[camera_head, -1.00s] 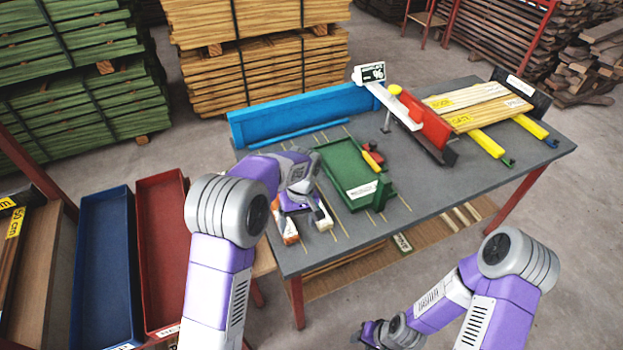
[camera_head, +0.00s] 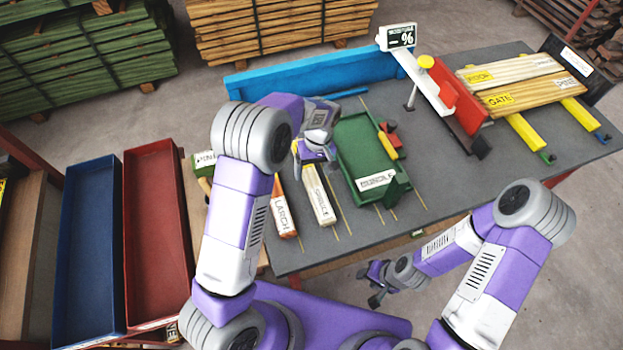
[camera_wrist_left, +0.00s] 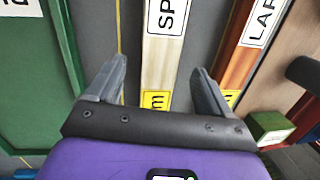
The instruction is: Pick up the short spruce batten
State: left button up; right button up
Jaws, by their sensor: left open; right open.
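The short spruce batten (camera_head: 319,196) is pale, with a white label, and lies on the grey table. It also shows in the left wrist view (camera_wrist_left: 158,60), with a yellow tag. My left gripper (camera_head: 312,152) is open at the far end of this batten. In the left wrist view its fingers (camera_wrist_left: 158,75) stand on either side of the batten, with gaps, not closed on it. The left arm partly covers the area in the head view. My right gripper (camera_head: 373,284) is open and empty, low in front of the table.
An orange-brown larch batten (camera_head: 284,212) lies just left of the spruce one. A green tray (camera_head: 352,140) stands close on its right. A blue fence (camera_head: 290,80) runs behind. Blue (camera_head: 92,245) and red (camera_head: 155,225) bins stand left of the table.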

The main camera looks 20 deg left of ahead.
aim_at(311, 180)
pick_arm(q)
notch_tip(311, 180, down, 2)
jog(key=shift+s+a+f, duration=0.1)
jog(key=shift+s+f, duration=0.05)
jog(key=c, duration=1.3)
jog(key=shift+o, duration=0.2)
